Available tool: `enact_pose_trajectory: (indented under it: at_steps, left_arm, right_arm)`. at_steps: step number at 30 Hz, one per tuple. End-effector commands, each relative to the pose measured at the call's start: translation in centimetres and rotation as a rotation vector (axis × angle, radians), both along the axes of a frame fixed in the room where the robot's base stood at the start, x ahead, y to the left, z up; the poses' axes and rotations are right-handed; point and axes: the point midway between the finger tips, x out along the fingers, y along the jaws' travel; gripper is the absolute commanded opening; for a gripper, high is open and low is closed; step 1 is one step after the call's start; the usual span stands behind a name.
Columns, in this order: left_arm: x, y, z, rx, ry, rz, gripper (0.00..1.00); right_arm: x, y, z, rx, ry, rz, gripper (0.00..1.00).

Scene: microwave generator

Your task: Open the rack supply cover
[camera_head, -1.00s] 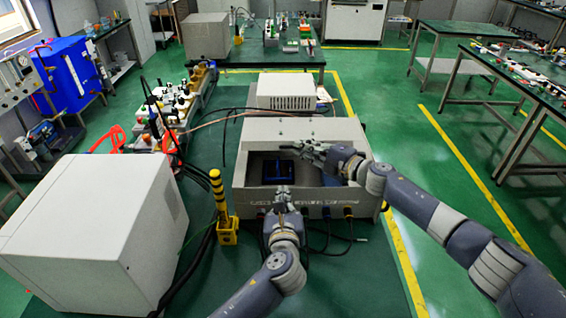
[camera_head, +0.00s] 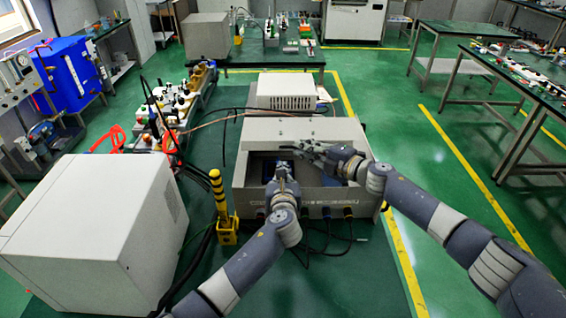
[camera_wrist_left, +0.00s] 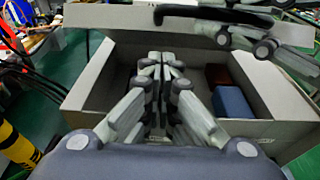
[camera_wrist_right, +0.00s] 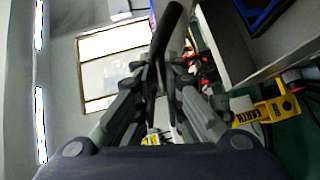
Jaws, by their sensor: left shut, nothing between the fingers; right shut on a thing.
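The rack supply is a grey box (camera_head: 365,196) in the middle of the head view. Its grey cover (camera_head: 315,127) stands raised at the back, and the interior shows. In the left wrist view the cover (camera_wrist_left: 115,17) spans the top. My right gripper (camera_head: 300,148) is shut on a dark handle (camera_wrist_right: 168,30) at the cover; the handle also shows in the left wrist view (camera_wrist_left: 205,14). My left gripper (camera_head: 282,168) is shut and empty over the front part of the opening, below the cover. Its contact with the cover cannot be told.
A red block (camera_wrist_left: 218,75) and a blue block (camera_wrist_left: 233,102) sit inside the box. A large white cabinet (camera_head: 95,235) stands at the left. A yellow-black post (camera_head: 219,195) stands near the box's left front. Cables hang at the box's front.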

Motion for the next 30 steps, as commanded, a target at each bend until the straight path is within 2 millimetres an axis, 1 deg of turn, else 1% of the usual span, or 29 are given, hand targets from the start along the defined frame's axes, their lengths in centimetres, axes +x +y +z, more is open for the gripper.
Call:
enact_pose_trajectory:
  at_steps: [1,6,19,25,30]
  left_arm:
    - [0.4,-0.1,1.1,-0.004,-0.007,-0.001,0.0]
    - [1.0,-0.1,2.4,-0.003,-0.004,0.0,0.0]
    - [1.2,-0.1,2.9,-0.001,-0.004,-0.001,0.0]
    - [2.0,0.0,4.5,-0.002,-0.007,-0.001,0.0]
    - [2.2,0.0,4.8,-0.002,-0.01,-0.001,0.0]
  right_arm:
    - [0.1,-0.1,0.1,0.001,-0.001,-0.002,0.0]
    - [0.1,-0.1,0.1,0.001,-0.001,-0.002,0.0]
    - [0.1,-0.1,0.1,0.001,-0.001,-0.002,0.0]
    - [0.1,-0.1,0.1,0.001,-0.001,-0.001,0.0]
    - [-0.1,0.0,-0.2,-0.002,0.002,0.0,0.0]
